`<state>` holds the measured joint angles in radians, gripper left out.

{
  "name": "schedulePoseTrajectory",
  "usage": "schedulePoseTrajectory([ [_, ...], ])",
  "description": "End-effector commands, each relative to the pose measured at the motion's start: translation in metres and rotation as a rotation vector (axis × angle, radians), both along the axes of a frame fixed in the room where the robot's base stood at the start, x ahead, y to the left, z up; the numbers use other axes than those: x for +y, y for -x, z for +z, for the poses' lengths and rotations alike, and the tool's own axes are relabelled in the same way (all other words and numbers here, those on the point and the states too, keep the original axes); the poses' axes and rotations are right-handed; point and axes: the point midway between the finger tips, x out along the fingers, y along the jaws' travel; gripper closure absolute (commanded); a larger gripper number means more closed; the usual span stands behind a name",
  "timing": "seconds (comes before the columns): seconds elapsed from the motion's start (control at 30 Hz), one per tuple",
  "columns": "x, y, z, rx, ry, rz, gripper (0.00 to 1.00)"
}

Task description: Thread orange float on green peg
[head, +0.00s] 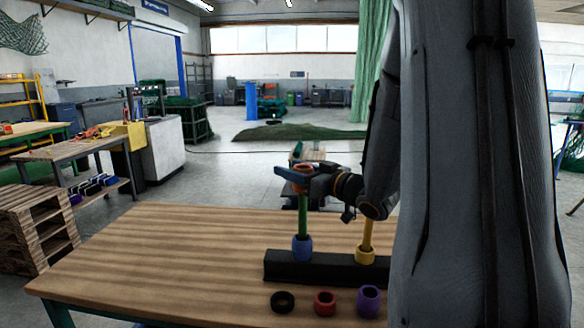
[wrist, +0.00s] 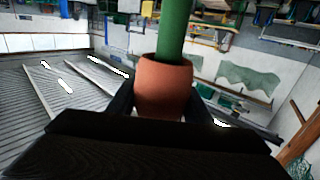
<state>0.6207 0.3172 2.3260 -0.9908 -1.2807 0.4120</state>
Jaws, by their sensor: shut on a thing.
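The orange float (head: 304,167) is between the fingers of my gripper (head: 300,178), at the upper end of the green peg (head: 303,215). In the wrist view the orange float (wrist: 164,88) is clasped from both sides by my gripper (wrist: 163,100). There the green peg (wrist: 175,28) meets the float's open end and lines up closely with it. How far the peg reaches inside is hidden. The green peg stands upright on a black base (head: 320,268), with a blue float (head: 302,248) around its foot.
A yellow peg (head: 367,236) with a yellow float (head: 365,255) stands to the right on the same base. A black float (head: 283,302), a red float (head: 325,303) and a purple float (head: 369,301) lie in front. The wooden table (head: 170,265) is clear at left.

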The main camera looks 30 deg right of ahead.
Motion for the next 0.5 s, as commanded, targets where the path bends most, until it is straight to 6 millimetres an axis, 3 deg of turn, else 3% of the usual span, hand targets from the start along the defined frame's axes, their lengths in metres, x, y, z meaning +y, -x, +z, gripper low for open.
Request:
schedulePoseTrajectory([
  [0.5, 0.000, 0.000, -0.032, 0.000, -0.001, -0.001, 0.77],
])
